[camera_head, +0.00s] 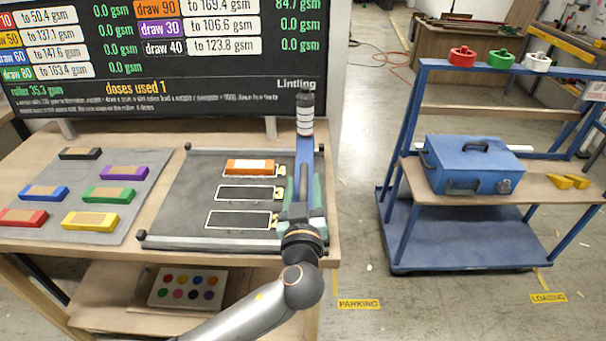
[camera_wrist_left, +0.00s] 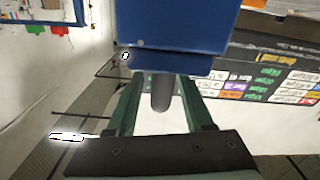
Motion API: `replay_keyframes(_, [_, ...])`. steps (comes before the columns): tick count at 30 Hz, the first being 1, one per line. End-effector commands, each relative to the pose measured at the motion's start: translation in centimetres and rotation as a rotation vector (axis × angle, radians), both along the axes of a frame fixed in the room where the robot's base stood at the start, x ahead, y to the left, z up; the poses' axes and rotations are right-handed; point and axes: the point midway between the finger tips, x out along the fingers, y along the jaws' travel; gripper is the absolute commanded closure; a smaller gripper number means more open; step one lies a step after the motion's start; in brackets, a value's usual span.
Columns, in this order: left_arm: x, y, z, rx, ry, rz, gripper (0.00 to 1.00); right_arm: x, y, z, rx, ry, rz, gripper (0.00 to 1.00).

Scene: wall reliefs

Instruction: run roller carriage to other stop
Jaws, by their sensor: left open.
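The roller carriage (camera_head: 304,152) is a blue bar across the right end of the dark bed (camera_head: 180,205), with a white-and-dark banded post at its far end. In the left wrist view its blue body (camera_wrist_left: 180,38) fills the top, and a grey peg (camera_wrist_left: 162,95) hangs below it. My left gripper (camera_head: 303,185) is at the carriage. Its green fingers (camera_wrist_left: 162,88) are open, one on each side of the peg; contact cannot be told. Dark knobs (camera_head: 187,147) (camera_head: 141,235) stand at the bed's left corners. My right gripper is out of view.
An orange block (camera_head: 250,167) lies in the far outlined slot; two other slots are empty. Several coloured blocks lie on a grey mat (camera_head: 142,181) at left. A display board (camera_head: 170,95) stands behind. A blue trolley (camera_head: 455,225) with a blue box (camera_head: 472,165) stands apart at right.

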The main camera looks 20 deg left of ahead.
Motion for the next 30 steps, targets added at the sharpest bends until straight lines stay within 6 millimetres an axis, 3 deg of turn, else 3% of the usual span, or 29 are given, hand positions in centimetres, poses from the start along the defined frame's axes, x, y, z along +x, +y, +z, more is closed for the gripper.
replay_keyframes(12, [-0.18,-0.06,-0.03,0.000,0.000,0.002,0.48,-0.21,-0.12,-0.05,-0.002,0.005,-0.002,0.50])
replay_keyframes(26, [-0.15,-0.08,0.00,0.000,0.000,0.001,0.99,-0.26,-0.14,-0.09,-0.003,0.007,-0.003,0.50])
replay_keyframes(30, [-0.15,-0.08,0.01,-0.001,0.000,0.001,1.00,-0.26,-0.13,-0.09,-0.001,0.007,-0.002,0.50])
